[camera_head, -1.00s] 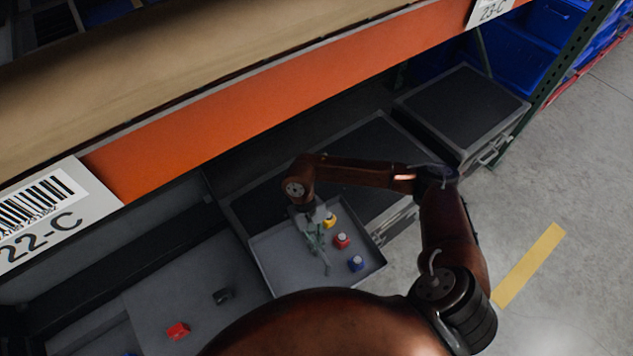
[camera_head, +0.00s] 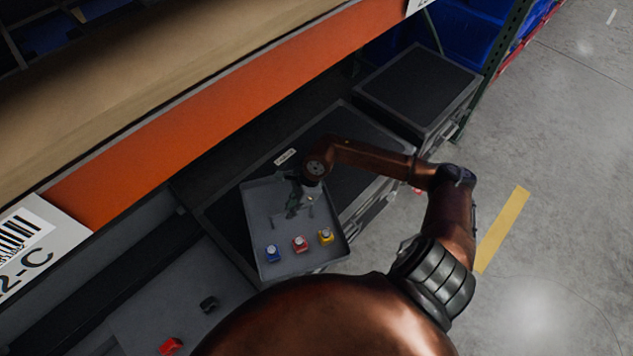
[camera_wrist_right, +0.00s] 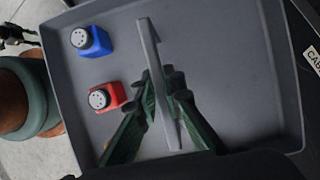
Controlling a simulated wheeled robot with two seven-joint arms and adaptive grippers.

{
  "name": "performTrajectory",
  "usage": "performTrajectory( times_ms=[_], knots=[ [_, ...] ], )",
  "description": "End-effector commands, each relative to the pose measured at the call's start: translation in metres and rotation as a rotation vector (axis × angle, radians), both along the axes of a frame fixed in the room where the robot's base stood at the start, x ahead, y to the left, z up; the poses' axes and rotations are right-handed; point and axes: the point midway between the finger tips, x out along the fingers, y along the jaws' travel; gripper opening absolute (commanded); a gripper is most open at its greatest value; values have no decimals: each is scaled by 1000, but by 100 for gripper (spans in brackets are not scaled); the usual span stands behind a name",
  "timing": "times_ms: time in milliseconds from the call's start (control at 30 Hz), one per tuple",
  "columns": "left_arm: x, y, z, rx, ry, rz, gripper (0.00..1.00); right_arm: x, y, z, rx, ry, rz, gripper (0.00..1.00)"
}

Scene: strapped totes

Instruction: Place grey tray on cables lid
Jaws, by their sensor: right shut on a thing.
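The grey tray (camera_head: 262,215) is over the near part of a dark case lid (camera_head: 350,130) in the head view and extends past its front edge. I cannot tell whether it touches the lid. A white label (camera_head: 285,156) lies on the lid beyond the tray; in the right wrist view a label (camera_wrist_right: 312,60) reading "CAB", cut off, shows beside the tray. My right gripper (camera_head: 298,203) is shut on the tray's upright grey handle (camera_wrist_right: 154,75). The tray holds a blue piece (camera_head: 273,253), a red piece (camera_head: 300,243) and a yellow piece (camera_head: 326,236). My left gripper is not in view.
An orange shelf beam (camera_head: 230,110) runs above and behind the cases. Another dark-lidded case (camera_head: 418,85) stands at the right. At lower left, a grey surface holds a red object (camera_head: 171,346) and a black object (camera_head: 208,304). Open floor lies at right.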

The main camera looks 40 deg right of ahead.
Motion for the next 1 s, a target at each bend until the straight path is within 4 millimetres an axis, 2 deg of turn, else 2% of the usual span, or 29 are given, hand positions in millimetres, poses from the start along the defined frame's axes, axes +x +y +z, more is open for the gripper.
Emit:
performTrajectory(
  times_ms=[300, 600, 833, 1000],
  knots=[
    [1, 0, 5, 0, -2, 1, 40, 21, -27, 20, 3, -4, -514, 0],
    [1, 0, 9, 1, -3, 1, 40, 37, -52, 38, 7, -3, -918, 0],
    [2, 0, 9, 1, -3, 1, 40, 42, -63, 43, 7, 1, -1061, 0],
    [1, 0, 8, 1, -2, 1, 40, 49, -77, 36, 5, 4, -1083, 0]
  ],
)
